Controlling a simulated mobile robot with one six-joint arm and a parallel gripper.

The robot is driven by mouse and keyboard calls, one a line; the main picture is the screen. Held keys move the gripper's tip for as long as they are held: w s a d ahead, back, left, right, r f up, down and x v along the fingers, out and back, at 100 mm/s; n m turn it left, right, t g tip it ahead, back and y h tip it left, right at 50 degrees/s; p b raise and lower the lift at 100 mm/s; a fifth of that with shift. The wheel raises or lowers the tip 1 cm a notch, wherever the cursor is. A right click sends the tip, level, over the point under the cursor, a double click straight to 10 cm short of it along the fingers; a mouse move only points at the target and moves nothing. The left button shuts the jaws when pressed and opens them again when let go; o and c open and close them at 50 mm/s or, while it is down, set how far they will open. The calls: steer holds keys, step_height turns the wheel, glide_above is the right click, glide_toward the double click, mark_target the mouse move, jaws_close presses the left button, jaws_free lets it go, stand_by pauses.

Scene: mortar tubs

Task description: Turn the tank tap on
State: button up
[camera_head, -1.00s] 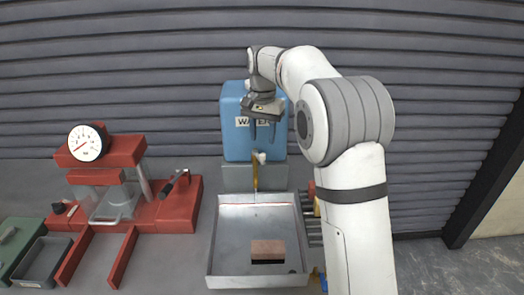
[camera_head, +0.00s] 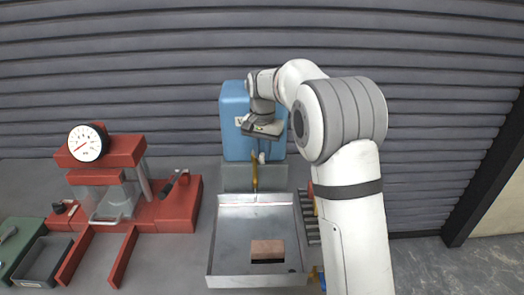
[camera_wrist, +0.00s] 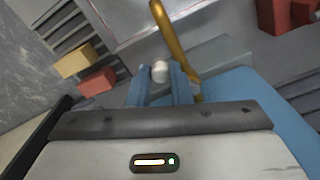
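The blue water tank (camera_head: 232,135) stands on a grey block against the wall, its label mostly hidden by my gripper. A brass spout (camera_head: 254,178) comes down from its front; it also shows in the wrist view (camera_wrist: 172,38). A small pale knob, the tap handle (camera_wrist: 160,72), sits above the spout. My gripper (camera_head: 262,153) points down in front of the tank. In the wrist view its two fingers (camera_wrist: 160,80) are apart, one on each side of the knob. I cannot see clear contact with it.
A metal tray (camera_head: 232,240) with a reddish block (camera_head: 267,249) lies below the spout. A slotted rack (camera_head: 311,225) is right of the tray.

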jaws_close()
steer(key=shift+a, duration=0.15)
steer(key=m, duration=0.1)
steer(key=a+m, duration=0.1)
steer(key=shift+s+m+p, duration=0.15)
steer(key=shift+m+p, duration=0.15)
steer(key=shift+m, duration=0.1)
steer(key=o, duration=0.5)
jaws_free()
steer(key=shift+r, duration=0.1)
